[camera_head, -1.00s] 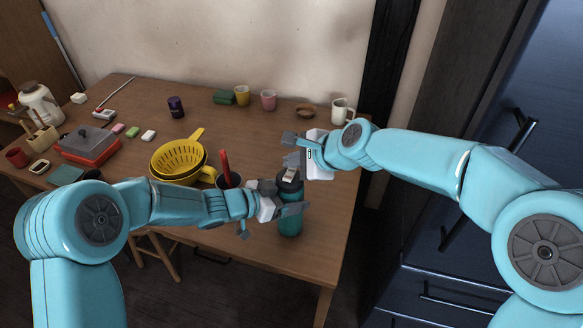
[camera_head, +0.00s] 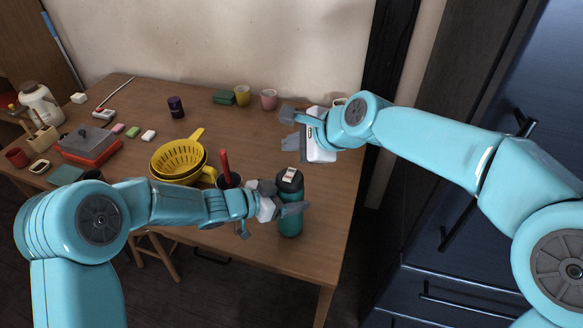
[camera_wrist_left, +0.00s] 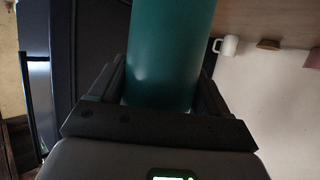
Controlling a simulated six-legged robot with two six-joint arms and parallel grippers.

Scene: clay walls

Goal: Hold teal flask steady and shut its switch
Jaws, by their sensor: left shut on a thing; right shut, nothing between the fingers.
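The teal flask (camera_head: 290,224) stands upright at the table's front right edge, with a dark lid (camera_head: 290,178) that bears a small pale part. I cannot tell the switch's position at this size. My left gripper (camera_head: 284,200) is shut around the flask's upper body. In the left wrist view the flask (camera_wrist_left: 168,50) runs between both fingers, and its lid is out of view. My right gripper (camera_head: 292,129) is shut and empty, above and behind the flask, apart from its lid.
A yellow colander (camera_head: 178,158) and a dark mug (camera_head: 229,181) with a red-handled tool stand left of the flask. A red box (camera_head: 88,148) is far left.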

